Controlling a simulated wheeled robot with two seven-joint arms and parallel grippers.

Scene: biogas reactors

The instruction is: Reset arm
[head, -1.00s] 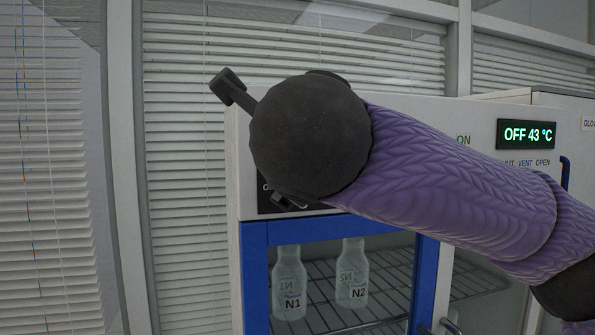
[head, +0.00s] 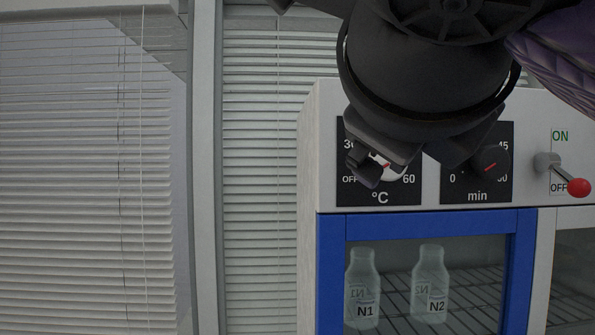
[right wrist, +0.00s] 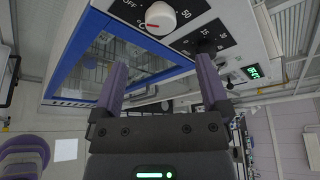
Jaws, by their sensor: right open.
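My right gripper (head: 418,155) hangs down from the top of the head view in front of the incubator's control panel. It also shows in the right wrist view (right wrist: 163,85), with its two purple fingers wide apart and nothing between them. One finger overlaps the temperature dial (head: 387,165) in the head view and partly hides it; I cannot tell whether they touch. In the right wrist view the white knob (right wrist: 161,17) with a red mark lies beyond the fingertips. My left gripper is in no current view.
The minutes dial (head: 490,163) and a red-tipped lever (head: 577,187), pointing down toward OFF, are on the panel's right. Bottles N1 (head: 362,290) and N2 (head: 430,285) stand behind the blue-framed door (head: 332,275). Window blinds (head: 85,190) fill the left side.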

